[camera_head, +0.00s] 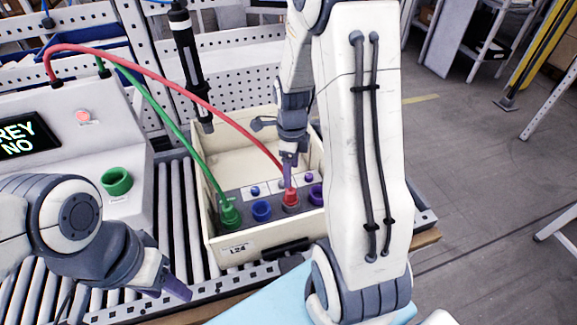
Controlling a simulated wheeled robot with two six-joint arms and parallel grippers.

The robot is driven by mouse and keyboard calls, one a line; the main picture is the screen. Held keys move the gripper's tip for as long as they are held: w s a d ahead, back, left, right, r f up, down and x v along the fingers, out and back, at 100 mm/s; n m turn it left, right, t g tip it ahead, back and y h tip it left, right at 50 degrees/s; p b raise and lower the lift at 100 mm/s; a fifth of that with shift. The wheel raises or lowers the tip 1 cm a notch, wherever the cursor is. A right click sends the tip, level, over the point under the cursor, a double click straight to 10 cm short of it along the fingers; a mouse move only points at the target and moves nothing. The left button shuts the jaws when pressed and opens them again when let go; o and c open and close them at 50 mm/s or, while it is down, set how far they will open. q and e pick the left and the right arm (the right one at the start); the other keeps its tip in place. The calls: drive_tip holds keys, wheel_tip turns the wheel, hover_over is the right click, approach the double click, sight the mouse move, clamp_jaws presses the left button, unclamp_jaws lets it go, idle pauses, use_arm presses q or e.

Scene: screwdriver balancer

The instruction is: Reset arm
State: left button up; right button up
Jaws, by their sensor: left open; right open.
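My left gripper (177,290) hangs low at the lower left, over the front edge of the rollers, open and empty. My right arm reaches over the bench from the right. Its gripper (288,174) points down, open, just above or at the red plug (291,197) in the cream bin (232,248). I cannot tell whether the fingers touch the plug or the red cable (180,87). A green plug (230,214) with a green cable (160,109) sits at the left in the bin. A black screwdriver (187,62) hangs upright behind the bin.
A blue socket (262,210) and a purple socket (316,194) are in the bin.

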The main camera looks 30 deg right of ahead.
drive_tip(key=shift+a, duration=0.1)
drive_tip(key=s+a+r+n, duration=0.2)
drive_tip(key=a+r+n, duration=0.1)
drive_tip(key=a+n, duration=0.4)
drive_tip(key=s+a+r+n, duration=0.2)
drive_tip(key=a+r+n, duration=0.1)
drive_tip(key=a+n, duration=0.4)
drive_tip(key=s+a+r+n, duration=0.2)
drive_tip(key=s+a+n, duration=0.3)
drive_tip(key=n, duration=0.5)
drive_tip(key=s+a+r+n+y, duration=0.1)
drive_tip(key=s+a+r+n, duration=0.2)
drive_tip(key=s+n, duration=0.6)
drive_tip(key=shift+s+a+n, duration=0.2)
drive_tip(key=shift+a+n, duration=0.8)
drive_tip(key=shift+a, duration=0.1)
